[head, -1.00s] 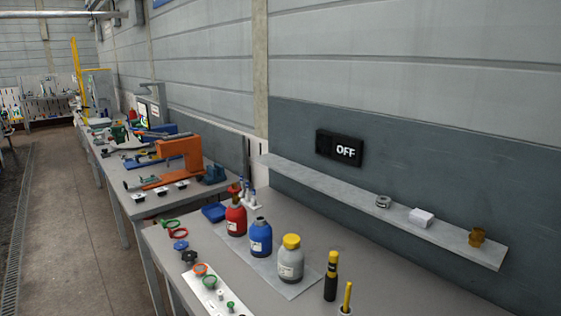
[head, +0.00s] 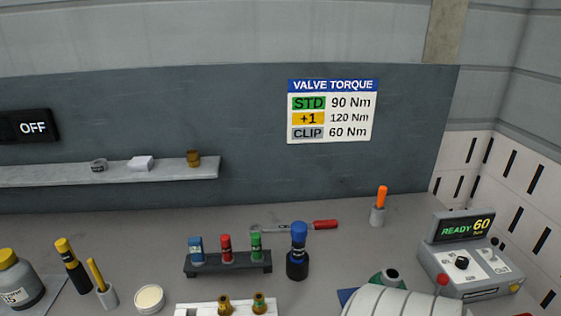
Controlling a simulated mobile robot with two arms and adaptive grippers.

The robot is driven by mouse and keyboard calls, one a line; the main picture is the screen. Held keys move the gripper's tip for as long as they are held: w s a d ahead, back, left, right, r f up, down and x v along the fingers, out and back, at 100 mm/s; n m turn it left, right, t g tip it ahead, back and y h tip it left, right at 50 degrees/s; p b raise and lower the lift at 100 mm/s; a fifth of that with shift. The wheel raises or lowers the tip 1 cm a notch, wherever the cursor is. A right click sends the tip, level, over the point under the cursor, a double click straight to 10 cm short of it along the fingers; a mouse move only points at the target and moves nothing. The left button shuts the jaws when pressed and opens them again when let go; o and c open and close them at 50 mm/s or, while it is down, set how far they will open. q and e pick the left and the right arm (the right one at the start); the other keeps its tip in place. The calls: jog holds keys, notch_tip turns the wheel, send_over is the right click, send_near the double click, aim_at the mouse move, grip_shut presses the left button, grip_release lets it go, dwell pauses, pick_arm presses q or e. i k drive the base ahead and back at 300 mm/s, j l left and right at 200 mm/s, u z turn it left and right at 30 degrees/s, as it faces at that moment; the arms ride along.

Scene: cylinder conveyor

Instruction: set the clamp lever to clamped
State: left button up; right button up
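No lever in view is labelled as the clamp lever. A red ball knob (head: 442,280) stands in front of the console at the lower right; what it is fixed to is partly hidden. The console (head: 470,270) reads READY 60 and has a black dial (head: 462,262) and a small stick with a dark tip (head: 494,243). I cannot tell whether any of these is the clamp lever or how it is set. A white ribbed rounded body (head: 405,303) is cut off by the bottom edge. Neither of my grippers is in view.
A dark rack (head: 228,265) with several capped items, a blue-capped bottle (head: 297,260) and a red-handled tool (head: 325,224) are on the bench. A shelf (head: 50,176) and a valve torque sign (head: 333,112) are on the wall.

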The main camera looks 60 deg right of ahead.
aim_at(443, 278)
jog(key=z, duration=2.9)
jog(key=k+z, duration=0.15)
jog(key=z, duration=0.35)
